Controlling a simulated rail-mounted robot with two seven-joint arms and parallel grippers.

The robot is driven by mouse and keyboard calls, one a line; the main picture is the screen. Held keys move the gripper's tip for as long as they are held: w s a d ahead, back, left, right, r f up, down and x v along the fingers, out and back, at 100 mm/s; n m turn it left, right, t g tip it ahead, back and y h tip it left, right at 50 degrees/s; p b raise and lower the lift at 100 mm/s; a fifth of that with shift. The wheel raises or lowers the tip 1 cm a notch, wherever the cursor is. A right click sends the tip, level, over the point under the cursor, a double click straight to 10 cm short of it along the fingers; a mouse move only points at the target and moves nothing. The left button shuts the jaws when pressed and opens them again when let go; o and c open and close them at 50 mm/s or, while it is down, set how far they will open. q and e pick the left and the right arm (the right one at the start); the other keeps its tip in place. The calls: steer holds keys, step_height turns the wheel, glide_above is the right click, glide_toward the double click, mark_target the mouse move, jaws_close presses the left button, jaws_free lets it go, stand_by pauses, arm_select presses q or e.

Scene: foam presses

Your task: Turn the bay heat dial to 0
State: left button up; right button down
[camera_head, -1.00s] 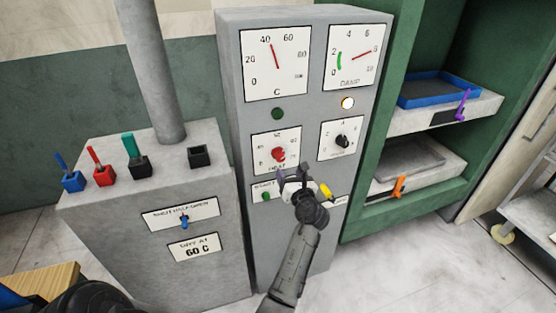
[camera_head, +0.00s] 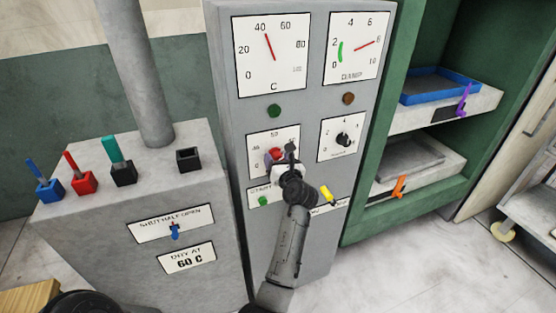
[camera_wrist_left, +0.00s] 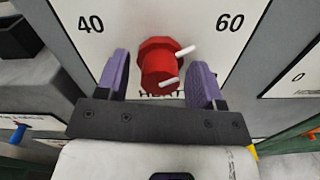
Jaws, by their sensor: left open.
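The bay heat dial is a red knob (camera_head: 273,156) on a white plate of the grey cabinet, partly hidden by my gripper in the head view. In the left wrist view the red knob (camera_wrist_left: 158,62) shows whole, with two white marks on its right side. The plate reads 40 at left and 60 at right; the lettering below is mostly covered. My left gripper (camera_head: 282,157) is at the dial. Its purple fingers (camera_wrist_left: 160,78) are open, one on each side of the knob, with gaps visible. My right gripper is not in view.
Below are a green button (camera_head: 263,201) and a yellow switch (camera_head: 327,193). A temperature gauge (camera_head: 271,55) above points near 40. A grey console (camera_head: 140,215) with levers stands left; green shelving (camera_head: 385,120) stands right.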

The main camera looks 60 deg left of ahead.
arm_select(q)
steer(key=shift+c, duration=0.3)
steer(key=c, duration=0.8)
steer(key=shift+c, duration=0.2)
